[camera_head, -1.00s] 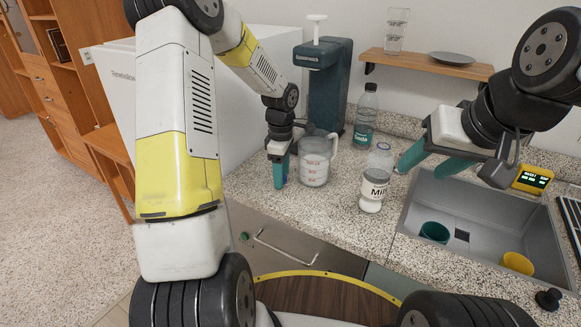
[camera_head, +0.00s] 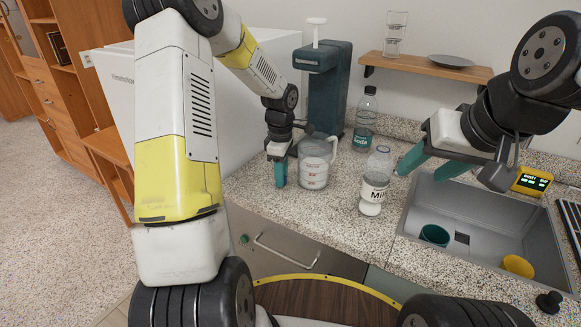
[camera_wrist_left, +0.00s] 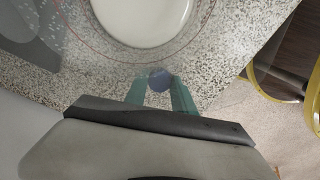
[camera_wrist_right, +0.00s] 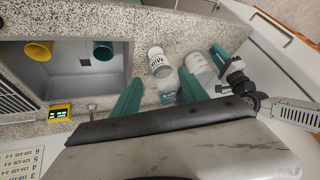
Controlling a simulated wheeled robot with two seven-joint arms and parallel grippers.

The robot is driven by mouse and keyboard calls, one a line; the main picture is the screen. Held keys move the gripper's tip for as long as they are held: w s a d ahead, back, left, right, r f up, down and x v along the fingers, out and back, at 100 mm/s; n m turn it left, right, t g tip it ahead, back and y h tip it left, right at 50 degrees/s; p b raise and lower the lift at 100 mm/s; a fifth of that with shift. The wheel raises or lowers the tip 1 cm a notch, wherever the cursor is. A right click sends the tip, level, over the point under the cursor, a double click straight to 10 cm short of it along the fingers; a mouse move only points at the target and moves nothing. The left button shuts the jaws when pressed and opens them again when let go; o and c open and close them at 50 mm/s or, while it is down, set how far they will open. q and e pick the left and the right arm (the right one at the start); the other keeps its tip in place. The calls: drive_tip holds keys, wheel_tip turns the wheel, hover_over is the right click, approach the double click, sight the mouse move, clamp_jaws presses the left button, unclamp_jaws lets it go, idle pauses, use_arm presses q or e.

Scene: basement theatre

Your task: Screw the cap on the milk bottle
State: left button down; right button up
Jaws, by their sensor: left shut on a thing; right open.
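The milk bottle (camera_head: 373,192) stands upright on the speckled counter in the head view, with its bare neck (camera_head: 382,150) uncovered. It also shows in the right wrist view (camera_wrist_right: 157,62). The small round blue cap (camera_wrist_left: 160,80) is between the fingertips of my left gripper (camera_wrist_left: 160,86), which is shut on it. In the head view my left gripper (camera_head: 281,176) points down above the counter, left of the bottle and apart from it. My right gripper (camera_head: 418,168) is open and empty, to the right of the bottle and apart from it.
A measuring jug (camera_head: 313,166) stands between my left gripper and the bottle. A soda bottle (camera_head: 365,120) and a dark teal dispenser (camera_head: 328,90) stand behind. At right is a sink (camera_head: 485,225) holding a teal cup (camera_head: 434,234) and a yellow cup (camera_head: 517,266).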

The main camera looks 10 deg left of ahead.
use_arm(q)
wheel_tip(320, 180, up, 9)
drive_tip(key=shift+r, duration=0.2)
idle(0.3)
